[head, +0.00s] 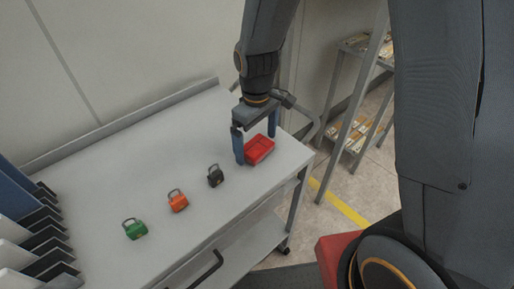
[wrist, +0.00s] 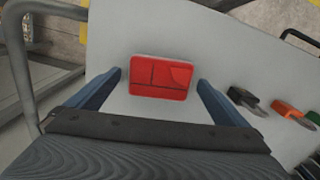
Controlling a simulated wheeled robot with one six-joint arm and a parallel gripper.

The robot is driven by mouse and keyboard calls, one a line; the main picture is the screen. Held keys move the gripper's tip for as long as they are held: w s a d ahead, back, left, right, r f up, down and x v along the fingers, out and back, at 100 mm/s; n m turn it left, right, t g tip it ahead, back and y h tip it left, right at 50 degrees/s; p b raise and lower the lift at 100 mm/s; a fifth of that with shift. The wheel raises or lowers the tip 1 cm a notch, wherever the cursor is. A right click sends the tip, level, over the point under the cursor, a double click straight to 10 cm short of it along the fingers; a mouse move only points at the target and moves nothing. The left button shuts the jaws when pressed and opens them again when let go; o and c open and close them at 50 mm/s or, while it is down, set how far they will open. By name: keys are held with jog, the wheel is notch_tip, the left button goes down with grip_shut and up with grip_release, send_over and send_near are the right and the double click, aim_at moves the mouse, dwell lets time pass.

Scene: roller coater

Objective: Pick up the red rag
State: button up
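The red rag (head: 260,150) is a folded, flat red rectangle with visible fold lines. It lies near the right end of the grey table top. In the wrist view the rag (wrist: 160,77) lies ahead of and between my two blue fingers, with a gap on each side. My gripper (head: 255,147) is open and empty, pointing down over the rag. In the wrist view the gripper (wrist: 160,82) has its fingers spread wider than the rag. I cannot tell exactly how high the fingertips are above the table.
A black padlock (head: 215,177), an orange padlock (head: 178,202) and a green padlock (head: 135,229) lie in a row left of the rag. A rack of trays (head: 38,235) stands at the far left. A metal shelf (head: 355,140) stands beyond the table's right end.

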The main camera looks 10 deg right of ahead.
aim_at(257, 145)
jog(key=c, duration=1)
jog(key=shift+r, duration=0.15)
jog(key=shift+c, duration=0.2)
notch_tip(257, 145, up, 10)
jog(key=b, duration=0.2)
